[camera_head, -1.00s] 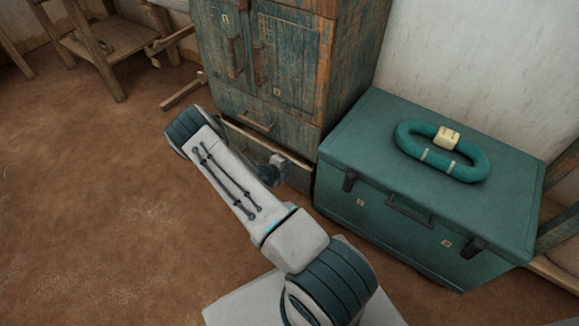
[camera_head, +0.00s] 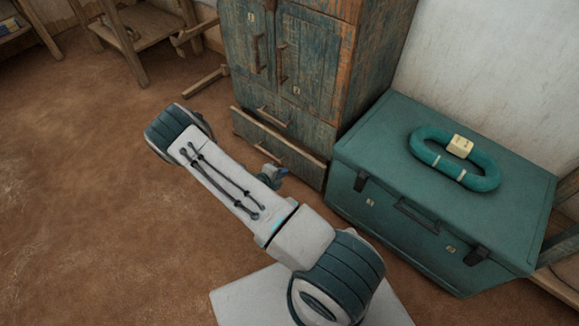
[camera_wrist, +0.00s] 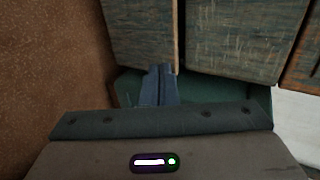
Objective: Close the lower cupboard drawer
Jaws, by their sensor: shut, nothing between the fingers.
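The lower cupboard drawer (camera_head: 302,167) is at the bottom of a worn blue-brown wooden cupboard (camera_head: 312,65). Its front seems to stand slightly proud of the cupboard face; how far is hard to tell. Its handle (camera_head: 268,154) shows just above my gripper. My gripper (camera_head: 281,172) is in front of the drawer, low near the floor, partly hidden behind my arm. I cannot tell whether it touches the drawer. In the wrist view my gripper's fingers (camera_wrist: 158,84) are together and empty, with weathered wooden panels (camera_wrist: 230,40) beyond them.
An upper drawer (camera_head: 290,122) and two doors are above the lower drawer. A teal chest (camera_head: 400,235) with a ring-shaped teal object (camera_head: 480,182) on it stands close at the cupboard's right. Bare earth floor (camera_head: 80,200) is open to the left. Wooden frames stand at the back left.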

